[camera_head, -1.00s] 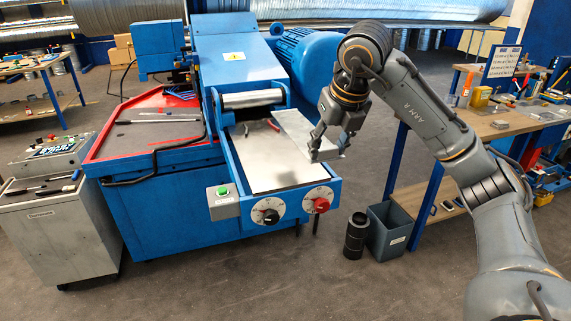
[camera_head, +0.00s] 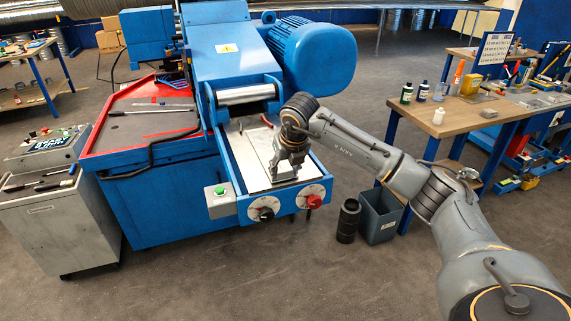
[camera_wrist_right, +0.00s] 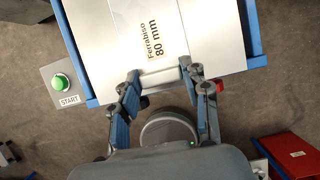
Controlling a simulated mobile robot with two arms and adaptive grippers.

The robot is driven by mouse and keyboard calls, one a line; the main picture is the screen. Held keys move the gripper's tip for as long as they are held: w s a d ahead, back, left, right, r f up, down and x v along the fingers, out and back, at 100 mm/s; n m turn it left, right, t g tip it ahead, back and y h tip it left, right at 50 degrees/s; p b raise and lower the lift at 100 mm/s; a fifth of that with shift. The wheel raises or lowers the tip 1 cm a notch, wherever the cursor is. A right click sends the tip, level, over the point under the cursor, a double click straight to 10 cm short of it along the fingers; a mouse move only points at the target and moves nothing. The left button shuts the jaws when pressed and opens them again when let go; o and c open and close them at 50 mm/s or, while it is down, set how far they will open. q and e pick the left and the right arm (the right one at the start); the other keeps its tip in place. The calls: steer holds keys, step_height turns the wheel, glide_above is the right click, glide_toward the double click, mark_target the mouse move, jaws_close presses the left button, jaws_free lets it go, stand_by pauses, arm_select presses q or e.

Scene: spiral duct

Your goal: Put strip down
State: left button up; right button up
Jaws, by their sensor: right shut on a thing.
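The strip (camera_wrist_right: 152,42) is a pale metal sheet labelled "Ferrabiso 80 mm" in the right wrist view. My right gripper (camera_head: 285,174) is shut on its near end and also shows in the right wrist view (camera_wrist_right: 160,74). The gripper is over the front part of the blue machine's flat metal tray (camera_head: 252,172). The strip lies along the tray, in line with it or nearly so. I cannot tell whether it rests fully on the tray or sits slightly above it. My left gripper is not in view.
The blue machine's roller (camera_head: 246,94) spans the back of the tray. A green start button (camera_head: 220,191) and a red knob (camera_head: 314,200) sit at the front. A grey bin (camera_head: 379,214) and a black cylinder (camera_head: 348,220) stand on the floor to the right.

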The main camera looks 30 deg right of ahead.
steer(key=shift+s+f, duration=0.1)
steer(key=o, duration=1.3)
steer(key=shift+f, duration=0.1)
steer(key=b+v, duration=0.3)
steer(key=v, duration=0.9)
steer(key=shift+a, duration=0.1)
